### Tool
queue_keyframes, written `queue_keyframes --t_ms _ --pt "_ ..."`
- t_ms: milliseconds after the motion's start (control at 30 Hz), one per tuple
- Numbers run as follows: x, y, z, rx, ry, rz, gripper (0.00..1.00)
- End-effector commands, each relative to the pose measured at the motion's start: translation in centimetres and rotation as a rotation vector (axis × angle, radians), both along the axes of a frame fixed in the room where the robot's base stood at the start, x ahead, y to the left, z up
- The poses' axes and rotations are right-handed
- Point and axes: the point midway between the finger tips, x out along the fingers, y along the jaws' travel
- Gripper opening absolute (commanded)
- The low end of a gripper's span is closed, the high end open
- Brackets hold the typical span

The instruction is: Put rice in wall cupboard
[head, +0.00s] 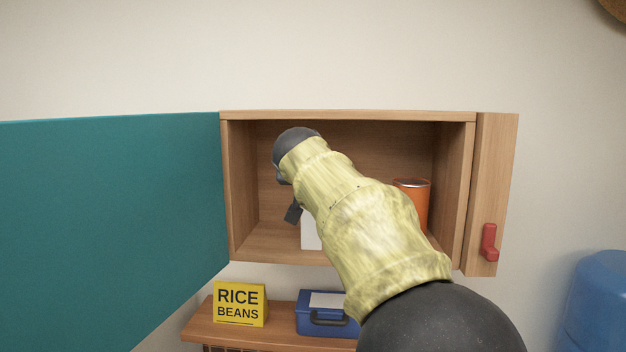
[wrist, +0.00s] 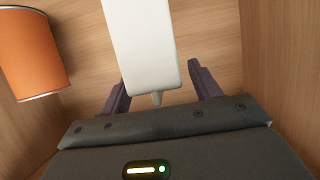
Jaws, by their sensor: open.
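The wall cupboard (head: 350,116) stands open, and my arm reaches into it. A plain white block-like pack (head: 311,236), possibly the rice, stands on the cupboard floor, partly hidden by my arm. The white pack also shows in the wrist view (wrist: 140,45), with a small spout-like tip at its near end. My gripper (wrist: 157,76) is open, with one dark finger on each side of the pack's near end. I see gaps between both fingers and the pack. In the head view, a dark finger (head: 293,212) shows beside the pack. No label shows on the pack.
An orange can (head: 412,200) stands at the cupboard's right; it is at the left of the wrist view (wrist: 30,50). The teal door (head: 110,210) is swung out left. Below, a shelf (head: 260,336) holds a yellow RICE BEANS sign (head: 240,304) and a blue box (head: 314,325).

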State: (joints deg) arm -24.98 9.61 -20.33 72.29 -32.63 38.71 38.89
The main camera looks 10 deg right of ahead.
Motion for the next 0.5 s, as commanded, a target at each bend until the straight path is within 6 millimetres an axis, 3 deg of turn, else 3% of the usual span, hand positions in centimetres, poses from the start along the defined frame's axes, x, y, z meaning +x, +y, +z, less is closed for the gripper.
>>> queue_keyframes --t_ms 233,500 --pt "-0.7 0.3 0.3 0.001 -0.003 0.002 0.63" --pt "-4.9 1.7 2.0 0.003 -0.004 0.004 0.63"
